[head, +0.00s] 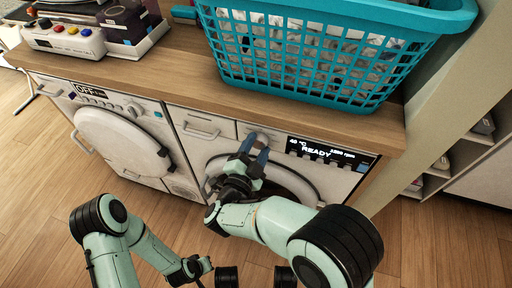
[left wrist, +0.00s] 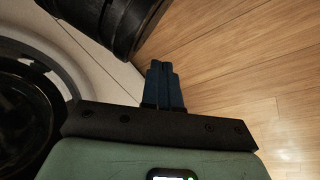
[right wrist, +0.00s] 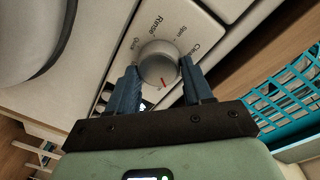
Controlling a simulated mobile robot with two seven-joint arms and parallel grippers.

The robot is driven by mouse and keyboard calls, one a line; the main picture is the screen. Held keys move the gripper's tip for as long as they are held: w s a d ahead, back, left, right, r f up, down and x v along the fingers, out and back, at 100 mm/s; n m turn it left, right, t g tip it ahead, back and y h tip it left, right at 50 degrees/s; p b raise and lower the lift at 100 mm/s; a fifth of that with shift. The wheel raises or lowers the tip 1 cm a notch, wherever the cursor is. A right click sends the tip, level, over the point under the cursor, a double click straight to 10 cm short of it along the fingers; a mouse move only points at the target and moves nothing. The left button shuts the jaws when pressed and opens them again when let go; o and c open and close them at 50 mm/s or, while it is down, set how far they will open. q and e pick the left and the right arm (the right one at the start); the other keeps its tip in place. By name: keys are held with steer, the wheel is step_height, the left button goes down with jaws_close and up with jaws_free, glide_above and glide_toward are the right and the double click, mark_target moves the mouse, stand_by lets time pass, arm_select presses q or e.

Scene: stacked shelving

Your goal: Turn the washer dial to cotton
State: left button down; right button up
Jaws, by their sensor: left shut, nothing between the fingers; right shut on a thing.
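The washer dial (right wrist: 158,62) is a round grey-white knob with a red mark on its near edge in the right wrist view. Labels around it include "Rinse", "Quick" and "Spin"; others are partly cut off or hidden. My right gripper (head: 254,149) is shut on the dial, with a blue finger on either side of it. The washer's display (head: 322,151) reads "READY", with a temperature and an rpm figure. My left gripper (left wrist: 163,84) is shut and empty, low in front of the machines, with wooden floor beyond its fingers.
A second machine (head: 118,133) stands to the left; its display reads "OFF". A teal laundry basket (head: 300,62) sits on the wooden countertop (head: 180,72) above the washer. A device with coloured knobs (head: 66,38) stands at the countertop's left end. Open shelves are at the right.

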arm_select(q)
steer(key=shift+s+f+g+b, duration=0.3)
steer(key=shift+s+f, duration=0.35)
steer(key=shift+s, duration=0.05)
arm_select(e)
steer(key=shift+f+m, duration=0.1)
steer(key=shift+m, duration=0.7)
steer(key=o, duration=1)
steer(key=shift+o, duration=0.2)
steer(key=shift+s, duration=0.1)
arm_select(q)
steer(key=shift+t, duration=0.6)
steer(key=w+r, duration=0.1)
steer(key=r+p, duration=0.1)
steer(key=w+r+p, duration=0.1)
steer(key=shift+w+d+r, duration=0.35)
steer(key=shift+d+r, duration=0.05)
arm_select(e)
steer(key=v, duration=1.3)
steer(key=shift+s, duration=0.2)
